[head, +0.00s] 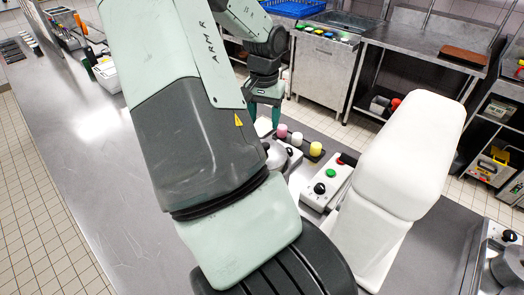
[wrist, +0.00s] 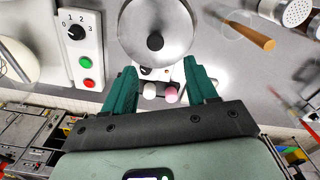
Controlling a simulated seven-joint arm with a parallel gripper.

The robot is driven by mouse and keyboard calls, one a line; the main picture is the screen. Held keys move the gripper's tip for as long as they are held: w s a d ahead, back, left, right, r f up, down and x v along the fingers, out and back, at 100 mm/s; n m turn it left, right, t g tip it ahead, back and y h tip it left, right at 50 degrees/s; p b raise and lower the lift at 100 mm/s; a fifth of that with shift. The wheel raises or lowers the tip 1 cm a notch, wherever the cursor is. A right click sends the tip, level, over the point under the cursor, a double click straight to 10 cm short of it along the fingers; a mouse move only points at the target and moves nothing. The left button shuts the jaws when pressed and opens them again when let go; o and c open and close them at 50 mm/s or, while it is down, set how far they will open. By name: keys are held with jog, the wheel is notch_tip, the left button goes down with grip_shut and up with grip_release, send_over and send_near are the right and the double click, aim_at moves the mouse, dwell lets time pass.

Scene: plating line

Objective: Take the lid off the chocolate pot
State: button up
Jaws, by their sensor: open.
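The chocolate pot's lid is a round, shiny steel disc (wrist: 180,22) with a black knob (wrist: 156,41) at its middle, at the top of the wrist view. The lid covers the pot below, so the pot's inside is hidden. In the head view my gripper (head: 264,116) is above and behind the pot.
A control box (head: 326,180) with a dial and green and red buttons stands right of the pot. Pink and yellow cylinders (head: 315,148) stand on a dark strip behind. In the wrist view a wooden handle (wrist: 250,36) and a perforated steel shaker (wrist: 294,12) lie to the right.

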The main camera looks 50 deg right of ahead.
aim_at(265, 144)
notch_tip(265, 144, down, 3)
jog(key=shift+f, duration=0.1)
jog(key=f, duration=0.2)
jog(key=s+f, duration=0.1)
jog(key=f, duration=0.1)
jog(key=shift+a+f, duration=0.1)
jog(key=shift+a, duration=0.05)
jog(key=shift+w+f, duration=0.1)
jog(key=shift+f, duration=0.35)
grip_shut()
